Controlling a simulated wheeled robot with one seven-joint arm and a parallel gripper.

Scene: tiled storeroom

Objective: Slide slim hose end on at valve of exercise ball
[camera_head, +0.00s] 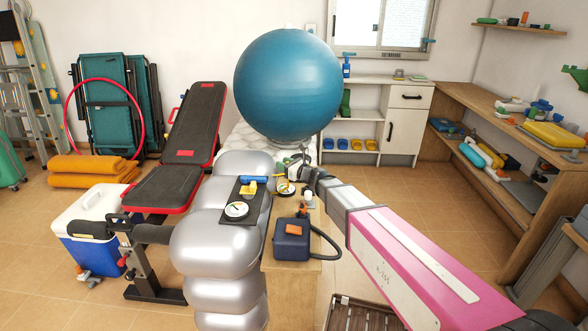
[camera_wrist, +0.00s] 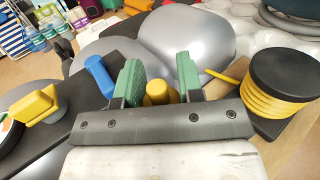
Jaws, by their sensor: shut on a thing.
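The blue exercise ball (camera_head: 288,85) rests on a pale patterned surface at the back in the head view. Its valve cannot be made out. My gripper (camera_head: 291,163) is just below the ball's front in that view, small and partly hidden by my wrist. In the wrist view my green-padded fingers (camera_wrist: 160,82) are shut on a yellow round piece (camera_wrist: 159,93), which may be the slim hose end. A thin yellow stub (camera_wrist: 223,77) points from the black-topped yellow bellows pump (camera_wrist: 275,105) toward the fingers. The pump (camera_head: 285,188) stands below my gripper in the head view.
A dark blue pump with a thick black hose (camera_head: 291,243) stands on the wooden top. Silver inflated cushions (camera_head: 205,243) lie left, bearing a black mat (camera_head: 238,215) with small tools. A weight bench (camera_head: 180,140) is further left. Open floor lies right of my arm.

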